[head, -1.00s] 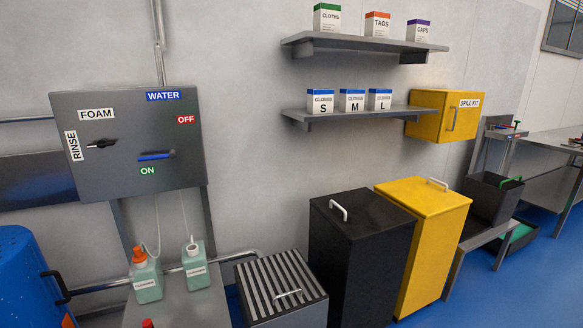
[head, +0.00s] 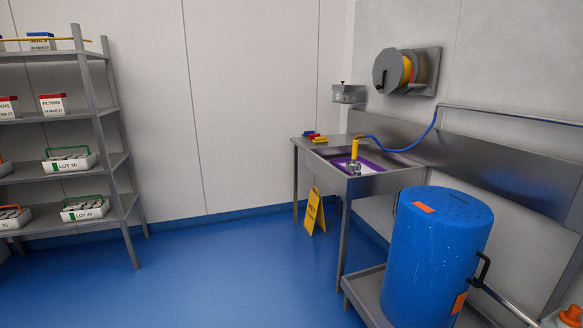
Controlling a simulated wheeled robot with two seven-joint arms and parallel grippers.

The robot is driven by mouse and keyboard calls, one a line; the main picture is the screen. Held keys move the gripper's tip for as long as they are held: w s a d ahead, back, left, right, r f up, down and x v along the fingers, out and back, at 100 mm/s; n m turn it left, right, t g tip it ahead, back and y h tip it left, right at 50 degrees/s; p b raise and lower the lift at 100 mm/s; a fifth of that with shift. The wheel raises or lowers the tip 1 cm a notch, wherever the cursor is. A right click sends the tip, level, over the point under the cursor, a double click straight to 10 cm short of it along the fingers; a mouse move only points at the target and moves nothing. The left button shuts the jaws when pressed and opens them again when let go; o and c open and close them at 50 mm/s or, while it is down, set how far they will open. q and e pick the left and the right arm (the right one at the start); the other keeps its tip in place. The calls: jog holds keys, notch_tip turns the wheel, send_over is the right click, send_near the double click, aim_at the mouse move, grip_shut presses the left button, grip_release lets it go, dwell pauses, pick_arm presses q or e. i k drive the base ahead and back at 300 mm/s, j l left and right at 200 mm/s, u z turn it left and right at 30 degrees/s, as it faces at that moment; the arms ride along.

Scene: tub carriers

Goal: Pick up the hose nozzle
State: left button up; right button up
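What looks like the hose nozzle is a yellow upright piece (head: 355,148) with a grey metal part below it. It stands at the metal sink (head: 388,181), over a purple-rimmed tub (head: 372,165). A blue hose (head: 408,147) runs from near its top to the right and up to the wall pipe. The nozzle is small in the head view, so its lower end is hard to make out. Neither of my grippers is in view.
A large blue drum (head: 436,255) on a low metal stand is in front of the sink's right side. A yellow floor sign (head: 313,212) stands by the sink. A shelf rack (head: 108,115) is at left. The blue floor (head: 220,275) between is clear.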

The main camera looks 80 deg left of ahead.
aim_at(355, 143)
jog(key=u, duration=1.95)
jog(key=i+j+u, duration=0.25)
jog(key=i+u, duration=0.2)
jog(key=i, duration=0.3)
jog(key=i+j+u, duration=0.1)
jog(key=i, duration=0.7)
jog(key=i+j+u, duration=0.15)
jog(key=i, duration=0.7)
jog(key=j, duration=0.1)
